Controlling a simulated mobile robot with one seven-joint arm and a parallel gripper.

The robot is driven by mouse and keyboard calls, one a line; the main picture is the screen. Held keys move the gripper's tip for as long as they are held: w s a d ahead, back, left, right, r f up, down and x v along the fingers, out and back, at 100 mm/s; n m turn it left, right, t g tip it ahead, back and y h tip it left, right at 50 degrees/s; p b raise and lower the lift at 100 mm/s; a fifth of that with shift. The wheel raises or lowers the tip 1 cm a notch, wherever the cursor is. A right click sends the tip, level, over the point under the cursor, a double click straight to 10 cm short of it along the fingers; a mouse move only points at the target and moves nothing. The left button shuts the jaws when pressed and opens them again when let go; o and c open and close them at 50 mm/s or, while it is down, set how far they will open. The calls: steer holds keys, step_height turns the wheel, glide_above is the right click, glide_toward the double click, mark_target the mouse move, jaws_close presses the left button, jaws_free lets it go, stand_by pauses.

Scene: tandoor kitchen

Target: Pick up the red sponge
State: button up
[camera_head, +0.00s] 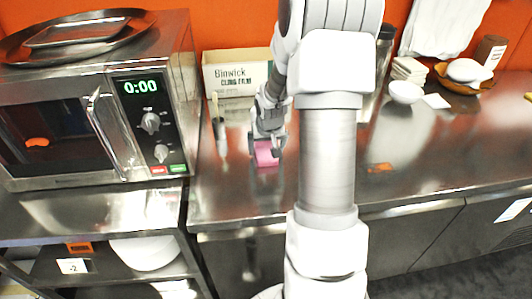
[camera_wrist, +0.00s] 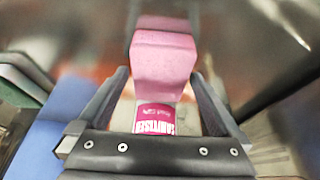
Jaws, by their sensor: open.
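A pink block-like thing (camera_head: 266,153) is on the steel counter (camera_head: 230,195) below my gripper (camera_head: 267,143); no clearly red sponge shows. In the wrist view the pink thing (camera_wrist: 163,60) lies ahead of and between the fingers of my gripper (camera_wrist: 160,80). Its near part narrows toward a magenta label (camera_wrist: 155,119) with white lettering. I cannot tell whether block and label are one object. The fingers stand apart on either side, with a gap visible next to the pink thing. Its far side is hidden.
A microwave (camera_head: 150,85) with trays on top stands left. A cling film box (camera_head: 228,72) stands behind my gripper. A basket (camera_head: 462,82) and white bowls (camera_head: 405,92) are at the back right. The counter's front right is mostly clear.

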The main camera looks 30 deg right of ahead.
steer(key=c, duration=1.3)
steer(key=shift+r, duration=0.15)
